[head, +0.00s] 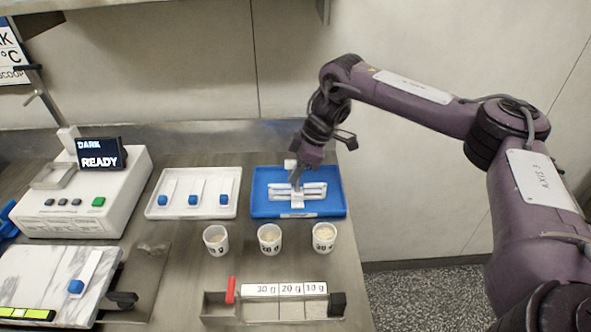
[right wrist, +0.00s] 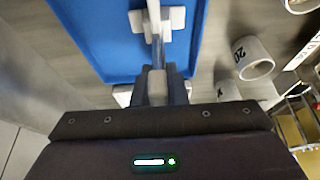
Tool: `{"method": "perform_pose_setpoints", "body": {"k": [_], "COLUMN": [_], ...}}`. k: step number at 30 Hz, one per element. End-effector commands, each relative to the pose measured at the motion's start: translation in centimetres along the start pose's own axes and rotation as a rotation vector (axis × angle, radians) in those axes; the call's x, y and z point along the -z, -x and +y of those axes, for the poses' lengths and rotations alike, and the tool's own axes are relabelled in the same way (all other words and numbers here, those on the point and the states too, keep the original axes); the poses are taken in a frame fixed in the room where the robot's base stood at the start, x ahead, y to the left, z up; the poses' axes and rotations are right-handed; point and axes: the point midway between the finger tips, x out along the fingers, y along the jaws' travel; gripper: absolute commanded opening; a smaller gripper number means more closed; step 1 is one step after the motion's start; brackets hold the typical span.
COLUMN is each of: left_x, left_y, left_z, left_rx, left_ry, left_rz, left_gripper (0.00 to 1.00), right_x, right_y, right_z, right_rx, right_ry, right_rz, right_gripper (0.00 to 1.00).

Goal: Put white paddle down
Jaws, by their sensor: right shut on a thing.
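My right gripper (head: 296,183) is low over the blue tray (head: 262,207) at the back right of the bench. In the right wrist view the gripper (right wrist: 160,78) is shut on the white paddle (right wrist: 157,90), with a thin grey shaft running on from the jaws. White fittings (head: 314,190) lie in the blue tray under the gripper; they also show in the right wrist view (right wrist: 176,18). The gripper hides part of the paddle, and I cannot tell whether it touches the tray.
A white tray (head: 213,213) with three blue-ended white strips sits left of the blue tray. Three cups (head: 269,239) stand in front. A labelled holder (head: 270,308), a marble slab (head: 40,270) and a machine reading READY (head: 75,210) are nearby.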

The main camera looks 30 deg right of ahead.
Motion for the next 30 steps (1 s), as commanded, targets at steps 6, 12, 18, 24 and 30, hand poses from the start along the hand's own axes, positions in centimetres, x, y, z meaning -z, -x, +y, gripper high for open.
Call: {"method": "perform_pose_setpoints", "body": {"k": [6, 12, 18, 24, 30], "left_x": [0.1, 0.2, 0.2, 0.1, 0.2], "left_y": [0.0, 0.0, -0.2, -0.9, -0.1], "left_z": [0.4, 0.9, 0.9, 0.9, 0.8], "left_rx": [-0.005, -0.011, -0.012, -0.011, -0.009], "left_ry": [0.002, 0.002, 0.0, -0.001, -0.001], "left_rz": [0.001, 0.003, 0.003, 0.003, 0.003], "left_gripper": [0.36, 0.36, 0.36, 0.36, 0.36], "right_x": [0.0, 0.0, 0.1, 0.1, 0.3], "right_y": [-0.1, -0.1, 0.4, 3.7, 8.7], "right_z": [0.0, 0.0, 0.1, 0.1, 0.1], "right_rx": [0.0, 0.0, -0.002, -0.005, -0.005], "right_ry": [0.001, 0.001, 0.001, 0.0, 0.002], "right_rz": [0.0, 0.0, 0.002, 0.004, 0.001], "right_gripper": [0.31, 0.34, 0.34, 0.34, 0.34]}}
